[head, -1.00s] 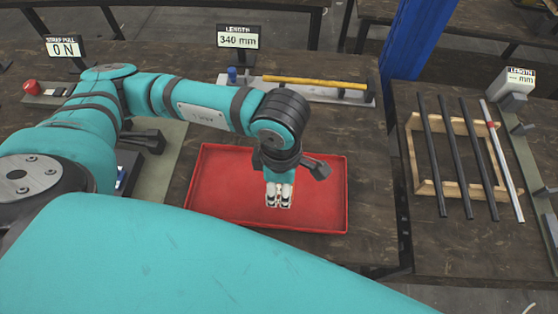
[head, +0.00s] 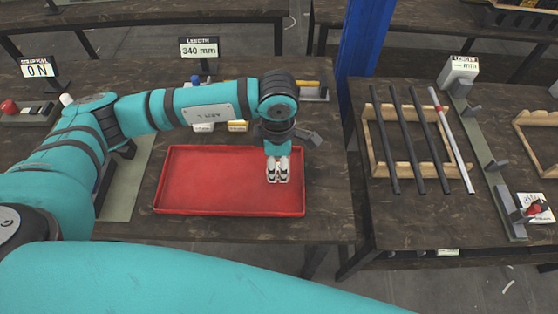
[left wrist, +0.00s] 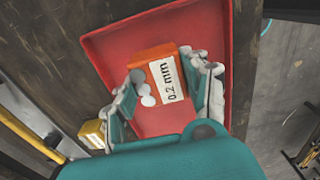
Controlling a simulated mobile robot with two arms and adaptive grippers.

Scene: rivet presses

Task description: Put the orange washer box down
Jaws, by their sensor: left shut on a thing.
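The orange washer box (left wrist: 150,57), with a white "0.2 mm" label, sits between the fingers of my left gripper (left wrist: 168,85) in the left wrist view. The left gripper (head: 278,170) is shut on it, pointing down over the right part of the red tray (head: 205,185). The box does not show clearly behind the fingers in the head view. I cannot tell whether its underside touches the tray. The tray also shows in the left wrist view (left wrist: 115,50) and looks otherwise empty. My right gripper is not in view.
A white box (head: 203,127) and a yellow box (head: 238,126) stand behind the tray. A "340 mm" length display (head: 199,49) stands at the back. A wooden rack (head: 440,173) with dark rods is on the right table. A blue post (head: 362,40) rises between the tables.

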